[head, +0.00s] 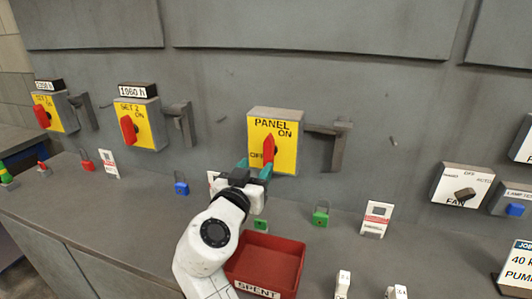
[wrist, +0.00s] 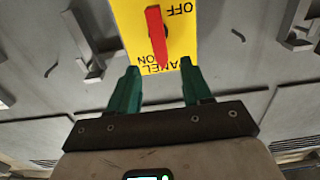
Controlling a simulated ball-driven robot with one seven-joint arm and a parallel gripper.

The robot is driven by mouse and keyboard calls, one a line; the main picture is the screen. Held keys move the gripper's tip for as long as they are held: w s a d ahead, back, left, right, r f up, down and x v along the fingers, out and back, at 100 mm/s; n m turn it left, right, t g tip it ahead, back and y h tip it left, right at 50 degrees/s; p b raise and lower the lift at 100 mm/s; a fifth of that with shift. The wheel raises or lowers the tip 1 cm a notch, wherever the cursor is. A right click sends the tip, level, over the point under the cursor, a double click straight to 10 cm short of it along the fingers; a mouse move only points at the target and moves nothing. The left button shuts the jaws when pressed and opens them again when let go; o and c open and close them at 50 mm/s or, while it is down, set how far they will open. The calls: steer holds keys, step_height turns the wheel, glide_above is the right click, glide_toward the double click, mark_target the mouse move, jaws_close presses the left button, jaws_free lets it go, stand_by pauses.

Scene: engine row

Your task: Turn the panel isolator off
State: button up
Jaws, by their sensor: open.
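The panel isolator (head: 287,158) is a grey box with a yellow face marked PANEL, ON and OFF, on the grey wall. Its red handle (head: 268,149) stands nearly upright, toward ON. In the wrist view the yellow face (wrist: 182,38) appears upside down, and the red handle (wrist: 156,35) lies along the picture's vertical, its lower end by ON. My gripper (head: 254,169) is in front of the lower part of the isolator. In the wrist view its green fingers (wrist: 160,72) are apart with nothing between them, one on each side of the handle's line, just below its end.
A grey bracket (head: 336,140) juts out right of the isolator. The SET 2 isolator (head: 146,126) is to the left. On the ledge below are a red SPENT bin (head: 290,262), a green padlock (head: 320,214), a blue padlock (head: 181,186) and a tag (head: 376,218).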

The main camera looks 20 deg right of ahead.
mark_target(267, 152)
steer(key=p+x, duration=0.1)
steer(key=x, duration=0.6)
steer(key=shift+w+d, duration=0.25)
steer(key=shift+w, duration=0.05)
jaws_close()
